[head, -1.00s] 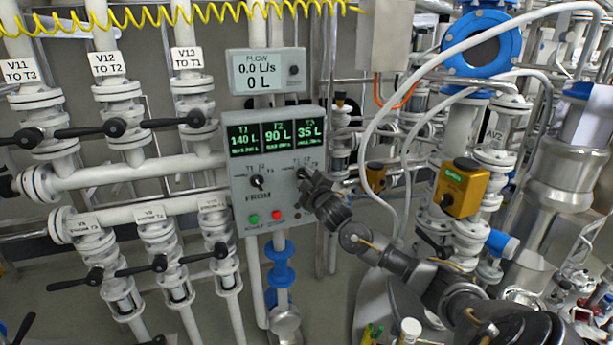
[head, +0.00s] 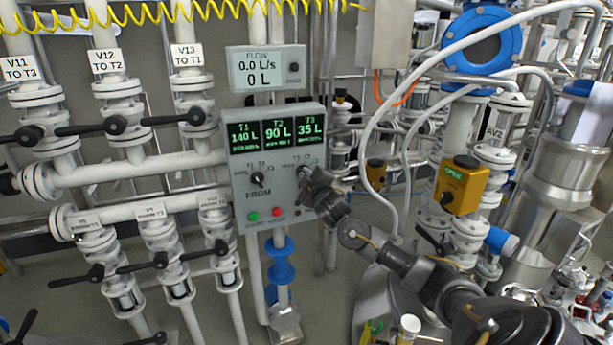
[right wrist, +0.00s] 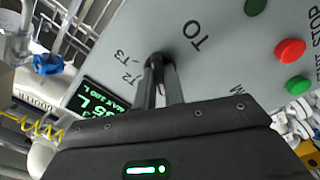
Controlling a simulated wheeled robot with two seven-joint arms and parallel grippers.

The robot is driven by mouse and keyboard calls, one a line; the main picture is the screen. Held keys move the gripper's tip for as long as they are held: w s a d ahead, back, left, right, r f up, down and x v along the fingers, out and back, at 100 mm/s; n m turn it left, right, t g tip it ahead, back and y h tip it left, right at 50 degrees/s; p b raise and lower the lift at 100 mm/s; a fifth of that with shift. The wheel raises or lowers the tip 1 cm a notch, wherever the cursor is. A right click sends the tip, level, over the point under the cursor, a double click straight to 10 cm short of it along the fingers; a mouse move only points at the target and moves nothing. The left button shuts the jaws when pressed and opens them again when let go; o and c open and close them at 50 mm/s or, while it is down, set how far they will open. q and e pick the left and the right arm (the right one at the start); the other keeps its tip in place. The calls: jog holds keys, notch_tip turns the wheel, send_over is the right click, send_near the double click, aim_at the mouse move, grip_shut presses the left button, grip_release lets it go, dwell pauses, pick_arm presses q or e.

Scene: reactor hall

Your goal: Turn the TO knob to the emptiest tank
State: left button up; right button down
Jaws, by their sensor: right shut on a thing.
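The grey control panel (head: 243,218) carries a display (head: 276,134) reading T1 140 L, T2 90 L and T3 35 L. Below the display on the left is the black FROM knob (head: 257,179). My right gripper (head: 306,177) is at the TO knob on the right and covers it in the head view. In the right wrist view, my right gripper's fingers (right wrist: 162,82) are shut on the dark TO knob (right wrist: 156,58), beside the T2 and T3 labels. The knob's exact pointing is hidden by the fingers. My left gripper is not in view.
A flow meter (head: 266,70) above the panel reads 0.0 L/s and 0 L. A green button (head: 253,216) and a red button (head: 277,212) sit low on the panel. White pipes with black-handled valves stand left; hoses and a yellow box (head: 461,186) stand right.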

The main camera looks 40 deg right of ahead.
jog(key=m+p, duration=1.1)
jog(key=m, duration=1.2)
jog(key=shift+f, duration=0.1)
jog(key=shift+m, duration=0.4)
jog(key=c, duration=1.5)
grip_release()
jog(key=shift+s, duration=0.1)
